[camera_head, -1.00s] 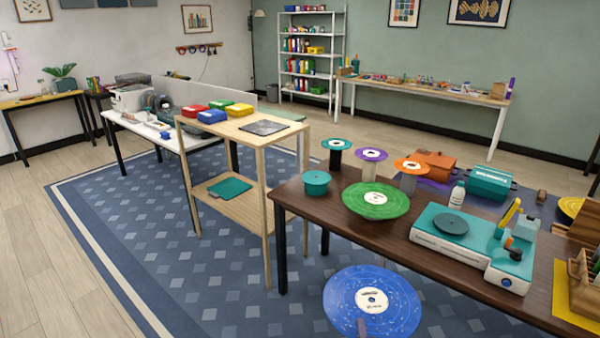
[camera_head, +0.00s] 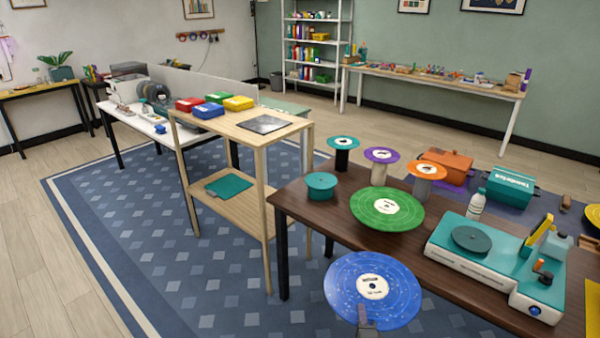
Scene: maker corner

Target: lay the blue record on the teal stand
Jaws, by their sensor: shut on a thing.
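The blue record (camera_head: 402,298), a flat disc with a white centre label, is at the bottom middle, in front of the table's near edge. My gripper (camera_head: 366,324) is at the record's near rim and is shut on it; only a small part of the gripper shows. The record looks roughly level, with its face up. The teal stand (camera_head: 321,192) is a short round drum with a flat top at the left end of the dark table. Its top is bare. It is farther off than the record, up and to the left in the picture.
On the dark table (camera_head: 300,207), a large green record (camera_head: 388,209) lies right of the teal stand. Spools with teal (camera_head: 343,142), purple (camera_head: 381,155) and orange (camera_head: 427,170) tops stand behind. A teal turntable (camera_head: 490,258) and a bottle (camera_head: 477,203) are rightward. A wooden shelf unit (camera_head: 235,118) stands left.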

